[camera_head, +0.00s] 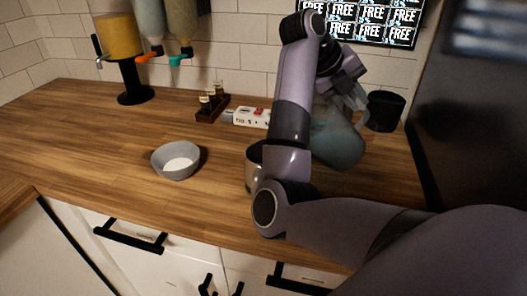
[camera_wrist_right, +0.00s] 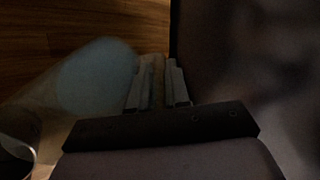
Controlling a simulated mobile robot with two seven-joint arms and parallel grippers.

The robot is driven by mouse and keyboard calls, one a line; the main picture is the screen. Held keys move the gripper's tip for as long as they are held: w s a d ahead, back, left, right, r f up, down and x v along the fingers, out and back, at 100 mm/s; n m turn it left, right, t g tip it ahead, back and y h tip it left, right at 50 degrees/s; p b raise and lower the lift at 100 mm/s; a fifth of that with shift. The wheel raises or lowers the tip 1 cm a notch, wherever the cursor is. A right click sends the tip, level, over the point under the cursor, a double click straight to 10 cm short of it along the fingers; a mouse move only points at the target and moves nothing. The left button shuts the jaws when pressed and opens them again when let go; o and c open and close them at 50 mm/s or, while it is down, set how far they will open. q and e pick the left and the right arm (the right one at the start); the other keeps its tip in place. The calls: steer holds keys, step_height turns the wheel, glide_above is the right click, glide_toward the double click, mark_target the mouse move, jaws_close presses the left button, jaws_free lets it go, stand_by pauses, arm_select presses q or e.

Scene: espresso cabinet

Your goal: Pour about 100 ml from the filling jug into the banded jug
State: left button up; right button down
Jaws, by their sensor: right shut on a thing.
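My right gripper (camera_head: 350,88) is shut on a translucent blue-grey jug, which I take to be the filling jug (camera_head: 338,140), at the right of the counter. The fingers also show in the right wrist view (camera_wrist_right: 157,88), with the jug's pale see-through body (camera_wrist_right: 95,82) to their left. The jug looks tilted, but my arm covers part of it and its liquid level is unclear. A second vessel, possibly the banded jug (camera_head: 251,172), stands near the counter's front edge, mostly hidden behind my right arm. I cannot make out a band on it. My left gripper is out of view.
A grey bowl (camera_head: 177,168) with white contents stands on the wooden counter (camera_head: 90,130). A small rack of bottles (camera_head: 211,108), a white box (camera_head: 251,118), a yellow drink dispenser (camera_head: 121,40) and a black cup (camera_head: 385,110) stand farther back. A dark cabinet (camera_head: 480,110) bounds the right.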

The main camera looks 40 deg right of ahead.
steer(key=shift+w+a+r+g+h+p, duration=0.2)
steer(key=shift+a+r+h, duration=0.4)
steer(key=shift+r, duration=0.2)
steer(key=shift+w+a+r+g+h+p, duration=0.15)
steer(key=shift+w+a+r+h, duration=0.05)
steer(key=shift+a+r+h, duration=0.5)
steer(key=shift+w+a+r+g+h+p, duration=0.2)
steer(key=shift+a+r+h, duration=0.25)
steer(key=shift+r, duration=0.4)
stand_by(4.7)
steer(key=shift+d+f, duration=0.1)
